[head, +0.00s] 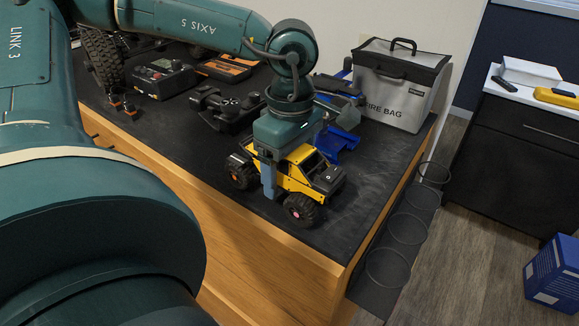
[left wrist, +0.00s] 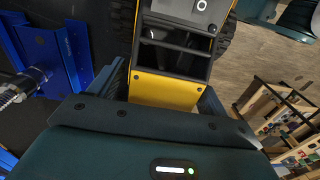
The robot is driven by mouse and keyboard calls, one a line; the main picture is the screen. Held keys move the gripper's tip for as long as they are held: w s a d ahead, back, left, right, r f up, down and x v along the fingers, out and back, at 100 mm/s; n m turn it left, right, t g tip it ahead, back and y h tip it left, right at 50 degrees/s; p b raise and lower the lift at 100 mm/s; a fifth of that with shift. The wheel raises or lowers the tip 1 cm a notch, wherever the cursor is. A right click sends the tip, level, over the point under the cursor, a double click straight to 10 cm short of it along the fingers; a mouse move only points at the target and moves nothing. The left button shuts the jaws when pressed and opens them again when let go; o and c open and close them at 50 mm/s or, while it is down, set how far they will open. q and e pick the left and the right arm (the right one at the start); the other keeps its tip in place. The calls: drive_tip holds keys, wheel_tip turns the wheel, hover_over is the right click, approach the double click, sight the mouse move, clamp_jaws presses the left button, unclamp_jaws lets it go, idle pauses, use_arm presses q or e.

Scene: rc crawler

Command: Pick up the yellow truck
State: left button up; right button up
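The yellow truck (head: 297,174) has a black hood, dark windows and big black tyres. It is upright at the front part of the black table top (head: 345,205). I cannot tell whether its wheels touch the surface. My left gripper (head: 270,185) comes down over it from above, with a blue-grey finger along its near side. In the left wrist view, the truck's yellow and black body (left wrist: 165,88) fills the space between the two fingers, which lie close against its sides. The far finger is mostly hidden in the head view. My right gripper is not in view.
A blue part (head: 340,140) lies just behind the truck, before a grey fire bag (head: 395,90). A black controller (head: 225,105), a remote unit (head: 163,77) and an orange case (head: 228,67) are further left. Wire rings (head: 388,268) hang off the table's right side.

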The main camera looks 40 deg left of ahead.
use_arm(q)
drive_tip(key=c, duration=1.2)
drive_tip(key=shift+r, duration=0.1)
